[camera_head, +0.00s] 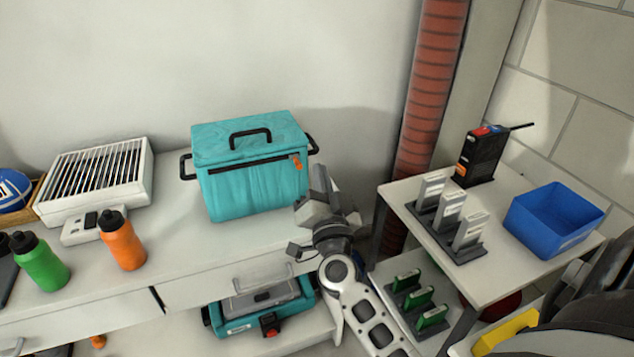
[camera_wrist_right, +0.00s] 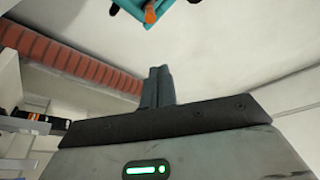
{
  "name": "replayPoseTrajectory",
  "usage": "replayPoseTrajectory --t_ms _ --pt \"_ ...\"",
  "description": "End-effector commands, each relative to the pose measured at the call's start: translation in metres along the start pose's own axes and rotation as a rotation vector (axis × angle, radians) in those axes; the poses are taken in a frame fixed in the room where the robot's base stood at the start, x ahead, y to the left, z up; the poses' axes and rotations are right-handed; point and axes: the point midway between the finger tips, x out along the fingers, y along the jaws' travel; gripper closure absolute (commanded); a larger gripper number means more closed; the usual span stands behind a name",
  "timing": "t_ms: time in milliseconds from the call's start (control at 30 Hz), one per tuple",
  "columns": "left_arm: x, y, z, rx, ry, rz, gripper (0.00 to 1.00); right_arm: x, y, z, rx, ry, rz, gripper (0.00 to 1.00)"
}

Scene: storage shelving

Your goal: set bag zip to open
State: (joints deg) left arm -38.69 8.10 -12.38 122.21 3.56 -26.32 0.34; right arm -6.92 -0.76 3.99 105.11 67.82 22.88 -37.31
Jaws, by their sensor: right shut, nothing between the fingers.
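The teal bag (camera_head: 245,185) stands on the white counter, with a black handle on its lid and black handles at its sides. Its dark zip (camera_head: 245,166) runs across the upper front. The orange zip pull (camera_head: 298,163) hangs at the zip's right end. In the right wrist view the bag's edge (camera_wrist_right: 128,4) and the orange pull (camera_wrist_right: 150,14) show at the top, beyond the fingertips. My right gripper (camera_head: 319,172) is just right of the bag's front right corner, fingers pointing up. Its fingers (camera_wrist_right: 158,72) are together with nothing between them. My left gripper is out of view.
Orange (camera_head: 122,242) and green (camera_head: 42,262) bottles and a white slatted box (camera_head: 95,180) stand left of the bag. A teal case (camera_head: 260,308) lies below the counter. A side table with a blue bin (camera_head: 555,222) stands right. A red duct (camera_head: 430,90) rises behind.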

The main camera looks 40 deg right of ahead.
Motion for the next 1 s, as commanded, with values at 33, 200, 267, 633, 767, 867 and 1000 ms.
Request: replayPoseTrajectory --t_ms 33,200,267,633,767,867,1000 --pt "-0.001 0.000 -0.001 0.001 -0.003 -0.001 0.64 0.013 -0.002 -0.002 -0.001 0.003 -0.003 1.00" --pt "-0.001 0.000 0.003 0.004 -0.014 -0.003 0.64 0.051 -0.002 -0.002 -0.002 0.003 -0.004 1.00" --pt "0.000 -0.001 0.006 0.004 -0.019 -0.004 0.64 0.063 -0.001 -0.001 -0.002 0.002 -0.004 1.00" --pt "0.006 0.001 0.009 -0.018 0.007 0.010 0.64 0.056 0.001 0.037 -0.002 -0.002 -0.003 1.00" --pt "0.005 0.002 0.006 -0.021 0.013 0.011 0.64 0.056 0.000 0.038 -0.002 -0.002 -0.003 1.00" --pt "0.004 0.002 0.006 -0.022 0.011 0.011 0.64 0.056 -0.001 0.038 -0.002 -0.002 -0.003 1.00" --pt "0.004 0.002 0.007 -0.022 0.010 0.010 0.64 0.056 -0.001 0.038 -0.002 -0.002 -0.003 1.00"
